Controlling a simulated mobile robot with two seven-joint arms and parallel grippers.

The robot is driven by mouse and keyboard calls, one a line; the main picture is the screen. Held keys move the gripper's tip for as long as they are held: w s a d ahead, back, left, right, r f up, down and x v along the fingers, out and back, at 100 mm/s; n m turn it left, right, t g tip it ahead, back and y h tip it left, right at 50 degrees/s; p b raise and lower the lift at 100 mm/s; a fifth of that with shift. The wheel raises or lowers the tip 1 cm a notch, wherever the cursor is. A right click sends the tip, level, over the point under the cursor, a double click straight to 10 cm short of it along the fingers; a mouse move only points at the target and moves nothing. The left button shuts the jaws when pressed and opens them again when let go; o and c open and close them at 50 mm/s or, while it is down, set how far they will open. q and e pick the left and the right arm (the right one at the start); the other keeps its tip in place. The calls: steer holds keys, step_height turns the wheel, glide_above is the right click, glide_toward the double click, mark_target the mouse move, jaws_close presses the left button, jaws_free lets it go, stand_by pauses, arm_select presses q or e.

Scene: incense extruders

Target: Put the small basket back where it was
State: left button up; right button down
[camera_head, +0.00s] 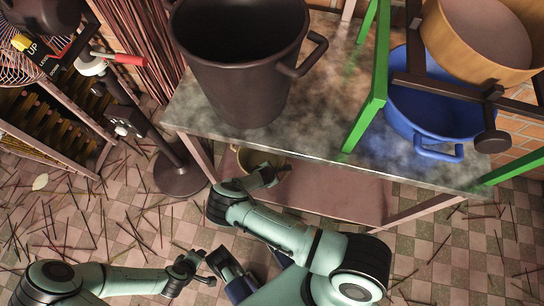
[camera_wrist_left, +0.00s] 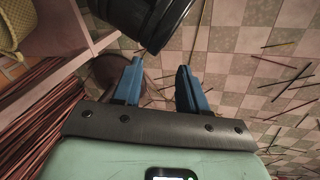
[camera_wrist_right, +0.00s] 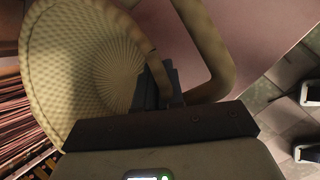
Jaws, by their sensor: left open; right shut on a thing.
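The small basket (camera_head: 248,158) is woven and yellowish, with a loop handle. It is at the left part of the pinkish lower shelf (camera_head: 330,192), under the table top. My right gripper (camera_head: 270,172) is shut on its handle. The right wrist view shows the woven bowl (camera_wrist_right: 75,60) close, left of the fingers (camera_wrist_right: 158,80). I cannot tell whether the basket touches the shelf. My left gripper (camera_head: 206,268) is open and empty above the floor. Its blue fingers (camera_wrist_left: 160,85) stand apart in the left wrist view, where the basket (camera_wrist_left: 15,25) shows at top left.
A large black pot (camera_head: 240,75) stands on the table top (camera_head: 310,145), with a blue pot (camera_head: 440,110) and a tan pot (camera_head: 480,35) at right. A stand with a round base (camera_head: 182,180) is left of the table. Incense sticks litter the floor (camera_head: 120,225).

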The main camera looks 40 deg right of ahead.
step_height(320, 180, down, 4)
steer(key=shift+r+b, duration=0.1)
steer(key=shift+b, duration=0.6)
steer(key=shift+f, duration=0.2)
arm_select(q)
steer(key=shift+w+a+f+t, duration=0.2)
steer(key=shift+w+a+f, duration=0.15)
steer(key=shift+w, duration=0.25)
steer(key=shift+w+a+f+t, duration=0.25)
steer(key=shift+w+f, duration=0.15)
steer(key=shift+w, duration=0.15)
arm_select(e)
steer(key=shift+r, duration=0.1)
arm_select(q)
steer(key=shift+y, duration=0.3)
arm_select(e)
steer(key=shift+f, duration=0.2)
steer(key=c, duration=1.3)
jaws_free()
arm_select(q)
steer(key=shift+s+f, duration=0.1)
arm_select(e)
steer(key=shift+o, duration=0.2)
